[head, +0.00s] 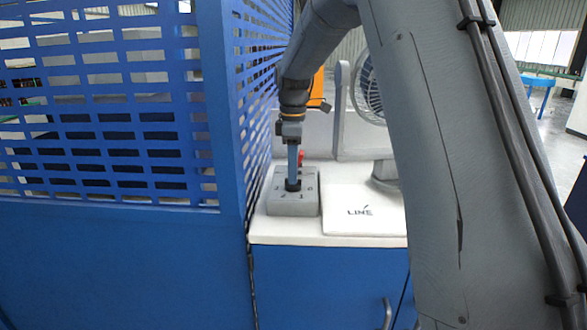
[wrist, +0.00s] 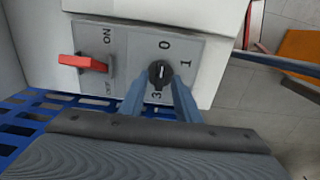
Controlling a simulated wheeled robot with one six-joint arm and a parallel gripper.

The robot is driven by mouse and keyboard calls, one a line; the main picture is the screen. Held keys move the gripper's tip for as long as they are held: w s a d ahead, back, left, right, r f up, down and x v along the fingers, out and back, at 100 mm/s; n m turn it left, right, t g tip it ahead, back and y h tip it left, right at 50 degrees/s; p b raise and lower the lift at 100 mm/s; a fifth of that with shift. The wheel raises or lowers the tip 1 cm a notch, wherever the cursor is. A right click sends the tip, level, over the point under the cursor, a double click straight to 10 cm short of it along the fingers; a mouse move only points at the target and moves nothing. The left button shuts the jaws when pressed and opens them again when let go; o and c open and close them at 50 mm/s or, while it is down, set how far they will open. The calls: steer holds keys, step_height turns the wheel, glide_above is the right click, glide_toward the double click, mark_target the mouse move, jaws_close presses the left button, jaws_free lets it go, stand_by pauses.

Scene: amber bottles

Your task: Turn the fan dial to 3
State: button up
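The grey control box (head: 293,203) stands on the white cabinet top. In the wrist view its face shows the round black fan dial (wrist: 161,72) with a short pale mark. The numbers 0, 1 and 3 are readable around the dial; a 2 is not visible. My gripper (wrist: 160,82) points at the dial, its two blue fingers on either side of it with a gap between them. The fingertips are at or very near the dial; contact is unclear. In the head view my gripper (head: 293,180) comes down onto the box from above.
A red switch lever (wrist: 82,63) sits on the same box between ON and OFF labels. A white fan (head: 369,88) stands behind, partly hidden by my arm. A white board marked LINE (head: 362,220) lies right of the box. A blue slatted panel (head: 110,120) rises close on the left.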

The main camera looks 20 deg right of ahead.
steer(key=shift+f, duration=0.5)
steer(key=shift+c, duration=0.5)
jaws_close()
